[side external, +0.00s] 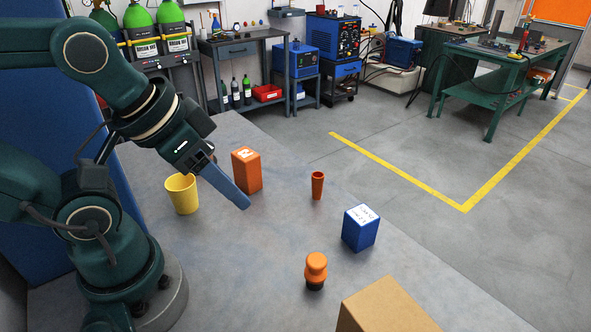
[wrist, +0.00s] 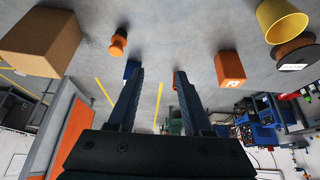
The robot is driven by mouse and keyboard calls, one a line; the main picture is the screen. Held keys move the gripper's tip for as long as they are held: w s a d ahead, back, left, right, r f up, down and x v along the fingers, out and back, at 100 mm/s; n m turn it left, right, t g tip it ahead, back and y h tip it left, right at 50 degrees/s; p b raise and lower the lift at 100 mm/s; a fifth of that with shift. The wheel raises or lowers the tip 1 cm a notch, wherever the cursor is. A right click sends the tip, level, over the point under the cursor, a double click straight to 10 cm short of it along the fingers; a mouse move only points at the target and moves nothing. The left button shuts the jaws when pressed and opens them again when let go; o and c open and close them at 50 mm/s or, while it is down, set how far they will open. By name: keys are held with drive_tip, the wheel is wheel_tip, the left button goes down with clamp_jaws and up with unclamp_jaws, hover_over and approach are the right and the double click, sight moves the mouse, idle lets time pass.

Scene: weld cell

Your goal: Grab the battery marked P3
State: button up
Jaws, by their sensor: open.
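Two block-shaped items could be batteries. An orange block (side external: 247,172) with a white mark on top stands behind my gripper (side external: 240,202) in the side view. A blue block (side external: 358,232) with a white label on top stands further right. The blue block (wrist: 130,68) is partly hidden behind the left finger.
A yellow cup (side external: 182,195), a small orange cup (side external: 318,186), an orange knob-like item (side external: 316,268) and a cardboard box (side external: 385,308) stand on the grey table (side external: 240,285). A brown spool (wrist: 294,50) shows beside the yellow cup in the wrist view. The table's middle is clear.

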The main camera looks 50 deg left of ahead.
drive_tip(key=shift+o, duration=0.3)
drive_tip(key=o, duration=0.5)
drive_tip(key=shift+o, duration=0.2)
